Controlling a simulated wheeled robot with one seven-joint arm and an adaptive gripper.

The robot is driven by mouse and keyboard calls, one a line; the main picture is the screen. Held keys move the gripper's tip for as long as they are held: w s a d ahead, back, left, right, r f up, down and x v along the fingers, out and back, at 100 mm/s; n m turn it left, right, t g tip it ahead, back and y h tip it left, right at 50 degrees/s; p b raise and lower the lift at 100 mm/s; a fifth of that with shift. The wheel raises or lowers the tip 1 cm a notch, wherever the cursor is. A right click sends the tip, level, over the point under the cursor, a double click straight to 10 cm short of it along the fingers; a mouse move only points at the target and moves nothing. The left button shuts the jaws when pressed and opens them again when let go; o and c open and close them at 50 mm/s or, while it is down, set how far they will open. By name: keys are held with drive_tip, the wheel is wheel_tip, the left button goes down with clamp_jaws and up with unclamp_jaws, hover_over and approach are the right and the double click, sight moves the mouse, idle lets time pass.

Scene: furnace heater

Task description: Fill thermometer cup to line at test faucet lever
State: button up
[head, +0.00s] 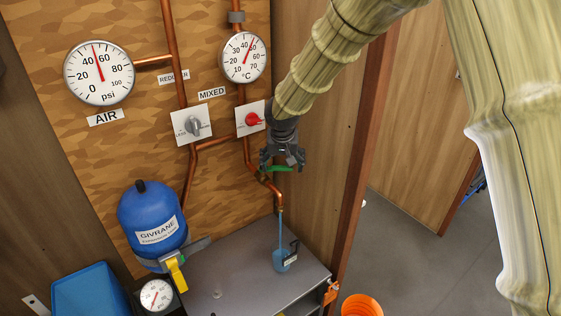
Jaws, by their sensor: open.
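The copper test faucet (272,188) bends down from the pipe on the wood wall, with a green lever (281,169) near its top. A thin blue stream (280,228) runs from its spout down to the thermometer cup (282,262). The cup is small, bluish and see-through, with a dark handle on its right, and stands on the grey bench. Its fill line and exact water level are too small to make out. My gripper (283,163) is open, pointing down right at the green lever; whether it touches the lever I cannot tell.
The grey bench (225,277) is mostly clear around the cup. A blue tank (152,218) with a yellow-handled valve (177,273) stands left. A red knob (252,119) and a grey knob (194,126) are on the wall. An orange bucket (361,305) is lower right.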

drive_tip(key=shift+w+f, duration=0.1)
drive_tip(key=shift+f, duration=0.2)
